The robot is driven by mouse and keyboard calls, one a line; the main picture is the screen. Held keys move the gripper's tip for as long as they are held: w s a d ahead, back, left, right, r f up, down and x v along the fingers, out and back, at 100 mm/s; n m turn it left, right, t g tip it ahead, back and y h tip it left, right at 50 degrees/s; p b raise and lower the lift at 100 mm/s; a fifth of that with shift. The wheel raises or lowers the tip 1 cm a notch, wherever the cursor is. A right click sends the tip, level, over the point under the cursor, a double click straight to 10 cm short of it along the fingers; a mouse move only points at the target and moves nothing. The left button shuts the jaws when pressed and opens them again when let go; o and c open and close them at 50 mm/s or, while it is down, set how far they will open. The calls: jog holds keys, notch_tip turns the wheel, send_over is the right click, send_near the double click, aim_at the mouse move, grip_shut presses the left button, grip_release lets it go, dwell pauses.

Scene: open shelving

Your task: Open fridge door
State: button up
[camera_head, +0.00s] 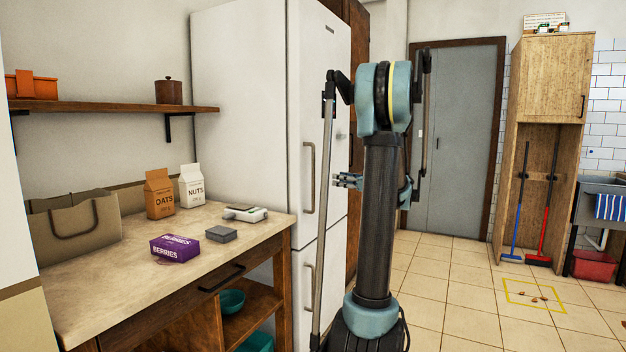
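The tall white fridge (240,90) stands left of the middle, with its front facing right. Its upper door (322,90) and lower door (331,265) both look shut. The upper door has a long vertical grey handle (309,178), and the lower door has a similar handle (307,287). My gripper (337,180) is small in view, in front of the upper door and to the right of the upper handle, apart from it in the picture. Its fingers point left and look spread, with nothing between them. My arm hides part of the gripper's wrist.
A wooden counter (95,285) stands left of the fridge with a purple berries box (175,248), an oats carton (159,195) and a nuts carton (191,187). A wooden cabinet (552,80) with brooms stands at the right.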

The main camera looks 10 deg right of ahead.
jog(key=x, duration=1.5)
jog(key=shift+c, duration=0.6)
grip_shut()
